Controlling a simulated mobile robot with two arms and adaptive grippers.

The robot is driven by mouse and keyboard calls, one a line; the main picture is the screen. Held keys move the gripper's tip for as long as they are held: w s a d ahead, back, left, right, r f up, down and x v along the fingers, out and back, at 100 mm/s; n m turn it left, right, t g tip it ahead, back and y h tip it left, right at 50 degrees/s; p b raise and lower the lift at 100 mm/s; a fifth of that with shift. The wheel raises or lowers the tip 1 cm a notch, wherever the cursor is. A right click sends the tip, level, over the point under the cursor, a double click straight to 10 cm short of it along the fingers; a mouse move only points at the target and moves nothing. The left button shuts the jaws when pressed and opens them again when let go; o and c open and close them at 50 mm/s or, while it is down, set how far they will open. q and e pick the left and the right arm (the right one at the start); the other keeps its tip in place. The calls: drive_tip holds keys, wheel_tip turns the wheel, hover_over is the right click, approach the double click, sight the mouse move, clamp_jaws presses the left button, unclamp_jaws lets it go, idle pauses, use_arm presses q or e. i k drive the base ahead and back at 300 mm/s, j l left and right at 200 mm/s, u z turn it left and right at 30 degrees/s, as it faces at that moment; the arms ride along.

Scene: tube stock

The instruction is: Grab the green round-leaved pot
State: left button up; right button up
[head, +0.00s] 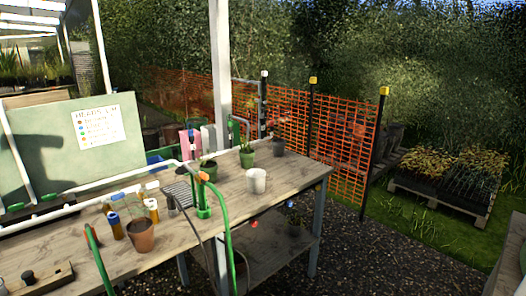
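A green pot (247,159) with a small leafy plant stands upright on the wooden workbench (285,171), near its far edge. Its leaves are too small to tell whether they are round. A white pot (256,182) stands just in front of it. A dark pot (208,170) with a plant is to its left, and another small potted plant (278,148) is to its right. Neither of my grippers is in view.
A brown pot (140,236) and several small bottles stand on the bench's left part. Green upright pipes (230,222) and a white pipe (78,188) run along and across the bench. Orange mesh fencing (340,130) stands behind. The bench's right end is clear.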

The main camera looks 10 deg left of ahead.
sight(210, 167)
drive_tip(key=i+l+u, duration=0.15)
drive_tip(key=i, duration=0.25)
drive_tip(key=i+u, duration=0.15)
drive_tip(key=i, duration=0.3)
